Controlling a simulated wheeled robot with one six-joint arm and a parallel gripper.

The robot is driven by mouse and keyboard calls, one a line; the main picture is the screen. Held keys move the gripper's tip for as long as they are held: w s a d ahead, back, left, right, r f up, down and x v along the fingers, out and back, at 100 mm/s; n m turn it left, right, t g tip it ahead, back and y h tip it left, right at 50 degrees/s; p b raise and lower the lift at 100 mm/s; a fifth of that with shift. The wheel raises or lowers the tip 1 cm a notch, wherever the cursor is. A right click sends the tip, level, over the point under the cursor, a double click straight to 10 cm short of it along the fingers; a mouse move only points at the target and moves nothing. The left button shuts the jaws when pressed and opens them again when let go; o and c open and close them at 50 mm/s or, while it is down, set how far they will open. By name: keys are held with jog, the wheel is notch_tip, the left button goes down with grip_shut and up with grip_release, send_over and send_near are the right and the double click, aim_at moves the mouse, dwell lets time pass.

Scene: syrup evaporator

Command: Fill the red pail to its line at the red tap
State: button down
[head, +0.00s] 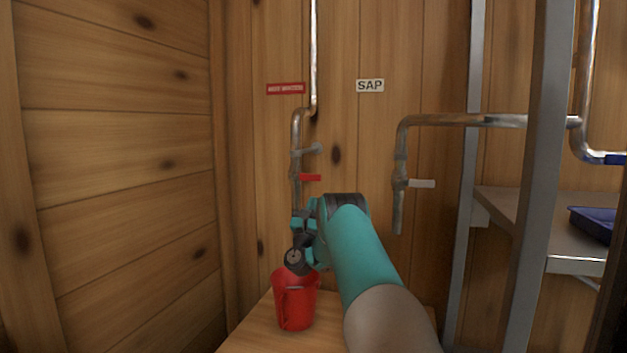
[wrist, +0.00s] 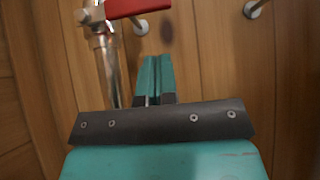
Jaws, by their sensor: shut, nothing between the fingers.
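The red pail (head: 296,304) stands upright on a wooden bench under the left-hand pipe. Its inside and fill line are hidden from here. The red tap (head: 310,178) is on that pipe, its red lever pointing right in the head view; the lever also shows at the top of the wrist view (wrist: 137,7). My gripper (head: 300,222) is below the lever, in front of the pipe and above the pail. In the wrist view its fingers (wrist: 155,75) are together and empty, apart from the lever. I cannot tell whether liquid runs from the spout.
A red label (head: 286,88) is above the red tap. A SAP label (head: 370,86) is above a second pipe with a white-levered tap (head: 421,184) to the right. Metal posts and a shelf (head: 500,215) with a blue tray (head: 592,223) stand further right. A plank wall closes the left.

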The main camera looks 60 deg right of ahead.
aim_at(304, 177)
notch_tip(304, 177, up, 4)
jog(key=shift+r+p, duration=0.1)
jog(key=shift+p, duration=0.35)
jog(key=shift+n, duration=0.3)
